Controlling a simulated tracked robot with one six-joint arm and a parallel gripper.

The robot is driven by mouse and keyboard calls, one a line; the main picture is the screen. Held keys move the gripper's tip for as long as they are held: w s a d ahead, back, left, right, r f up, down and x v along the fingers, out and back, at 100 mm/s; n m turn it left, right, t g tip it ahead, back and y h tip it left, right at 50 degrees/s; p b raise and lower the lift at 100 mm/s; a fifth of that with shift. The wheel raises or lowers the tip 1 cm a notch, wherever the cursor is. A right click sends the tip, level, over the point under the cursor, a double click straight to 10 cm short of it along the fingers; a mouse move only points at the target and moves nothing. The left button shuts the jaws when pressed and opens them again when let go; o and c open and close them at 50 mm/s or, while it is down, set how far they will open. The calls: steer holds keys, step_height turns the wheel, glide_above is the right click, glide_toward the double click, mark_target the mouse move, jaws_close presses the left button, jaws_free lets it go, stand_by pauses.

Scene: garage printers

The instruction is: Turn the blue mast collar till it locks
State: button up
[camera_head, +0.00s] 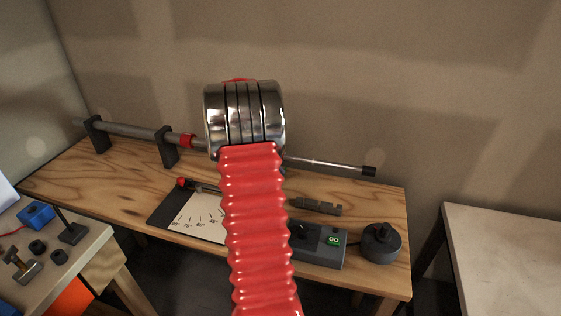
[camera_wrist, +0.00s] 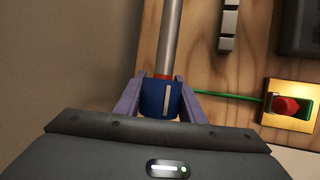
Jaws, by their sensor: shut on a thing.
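The blue mast collar (camera_wrist: 155,98) shows in the wrist view, with a pale stripe down its side and a red ring (camera_wrist: 162,77) at its far edge. A grey mast tube (camera_wrist: 170,40) runs from it toward the top of the picture. My gripper (camera_wrist: 158,98) is shut on the collar, one purple-grey finger on each side. In the head view the mast (camera_head: 330,165) lies along the bench, with a red band (camera_head: 187,141) to the left. My red arm and its metal wrist hide the collar and the gripper there.
The mast rests in two dark brackets (camera_head: 167,147) on the wooden bench (camera_head: 385,205). A grey box with a green GO button (camera_head: 333,240), a dark round knob (camera_head: 381,243) and a paper sheet (camera_head: 197,218) lie in front. A red switch on a yellow plate (camera_wrist: 290,105) is to the collar's right.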

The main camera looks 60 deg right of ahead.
steer(key=y, duration=0.3)
steer(key=shift+s+a+f+n, duration=0.1)
steer(key=shift+a+f+n, duration=0.2)
steer(key=shift+a+f, duration=0.1)
steer(key=shift+a+r+n+g+y, duration=0.15)
steer(key=shift+a+g+y, duration=0.1)
steer(key=shift+y, duration=0.4)
steer(key=shift+a+f+n+g+y, duration=0.1)
steer(key=shift+a+n+g+y, duration=0.1)
steer(key=shift+y, duration=0.45)
steer(key=shift+r, duration=0.1)
steer(key=o, duration=1)
steer(key=shift+r, duration=0.1)
steer(key=shift+o, duration=0.2)
steer(key=shift+v, duration=6.25)
steer(key=shift+d+r, duration=0.1)
steer(key=shift+r, duration=0.45)
